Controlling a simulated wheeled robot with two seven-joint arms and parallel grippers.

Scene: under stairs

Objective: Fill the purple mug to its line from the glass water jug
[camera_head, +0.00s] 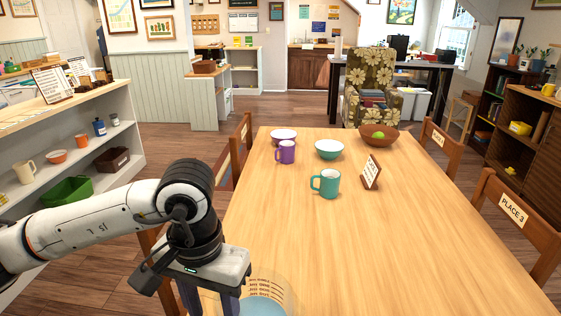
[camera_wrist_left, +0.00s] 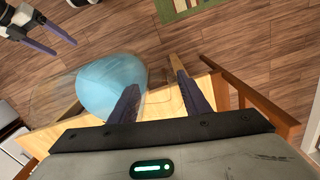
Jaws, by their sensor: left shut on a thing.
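The purple mug (camera_head: 286,152) stands upright toward the far left of the wooden table, and I cannot see its line or inside it. The glass jug (camera_head: 266,297) is at the bottom of the head view, partly cut off, with printed marks on its clear wall and pale blue water. In the left wrist view the jug (camera_wrist_left: 112,85) shows its blue water beside my fingers. My left gripper (camera_wrist_left: 158,98) is shut on the jug, though the grip itself is partly hidden. My right gripper (camera_wrist_left: 50,42) shows at the upper left of that view, fingers apart and empty.
A teal mug (camera_head: 327,183) stands nearer than the purple mug. Behind are a purple-and-white bowl (camera_head: 283,134), a teal bowl (camera_head: 328,149) and a wooden bowl (camera_head: 378,138). A sign (camera_head: 371,173) stands right of the teal mug. The table's near right (camera_head: 420,250) is clear.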

